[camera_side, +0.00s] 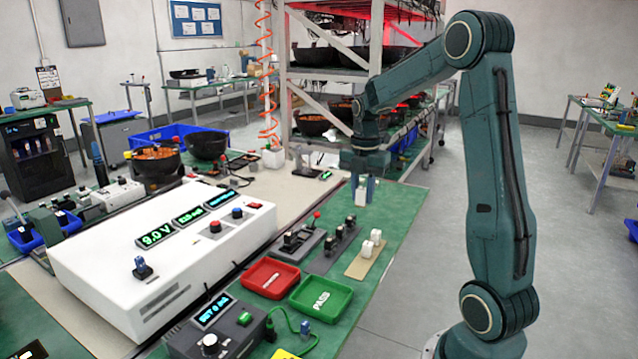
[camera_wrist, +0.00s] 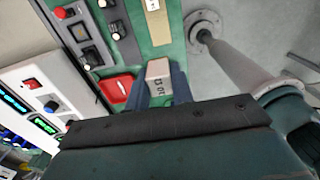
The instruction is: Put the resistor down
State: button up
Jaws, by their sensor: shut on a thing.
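My gripper (camera_side: 362,190) hangs above the far part of the green mat in the side view. It is shut on a pale block, the resistor (camera_side: 363,201), which is held clear of the mat. In the wrist view the resistor (camera_wrist: 158,72) shows dark markings and sits between the blue-grey fingers (camera_wrist: 160,92). A tan strip (camera_side: 358,270) on the mat bears white blocks (camera_side: 371,243). The strip (camera_wrist: 160,28) also shows in the wrist view, beyond the resistor.
A red tray (camera_side: 269,278) and a green tray marked PASS (camera_side: 321,298) lie nearer on the mat (camera_side: 402,208). Dark fixtures (camera_side: 334,249) stand left of the tan strip. A white instrument box (camera_side: 160,255) with displays stands at the left. Mat around the gripper is mostly clear.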

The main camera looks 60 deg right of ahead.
jog(key=w+d+r, duration=0.1)
jog(key=w+d, duration=0.1)
jog(key=w, duration=0.8)
jog(key=w+d, duration=0.3)
jog(key=w, duration=0.7)
jog(key=shift+w+d+r, duration=0.25)
jog(key=shift+r, duration=0.15)
jog(key=shift+f, duration=0.1)
notch_tip(320, 180, down, 20)
jog(key=shift+r, duration=0.1)
dwell(0.6)
jog(key=o, duration=1)
jog(key=shift+f, duration=0.2)
